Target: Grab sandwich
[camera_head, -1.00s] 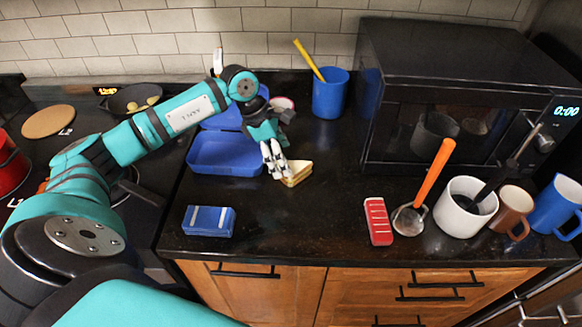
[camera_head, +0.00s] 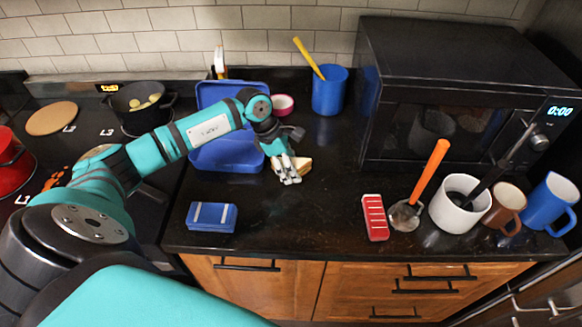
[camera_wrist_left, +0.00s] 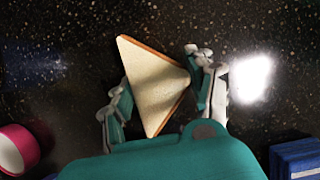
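The sandwich (camera_head: 304,166) is a triangular wedge on the dark counter, mostly hidden behind my left gripper (camera_head: 287,170) in the head view. In the left wrist view the sandwich (camera_wrist_left: 152,85) shows pale bread with a brown crust edge. The fingers of my left gripper (camera_wrist_left: 161,96) are spread on either side of it. The right finger is at or very near its right corner, and the left finger is close beside its left edge. Whether they touch is unclear. My right gripper is not in view.
An open blue lunchbox (camera_head: 226,153) lies behind my left arm. A blue box (camera_head: 211,217) sits near the front edge. A blue cup (camera_head: 329,92) and pink bowl (camera_head: 284,104) stand behind; a microwave (camera_head: 450,95) is at right. The counter front centre is clear.

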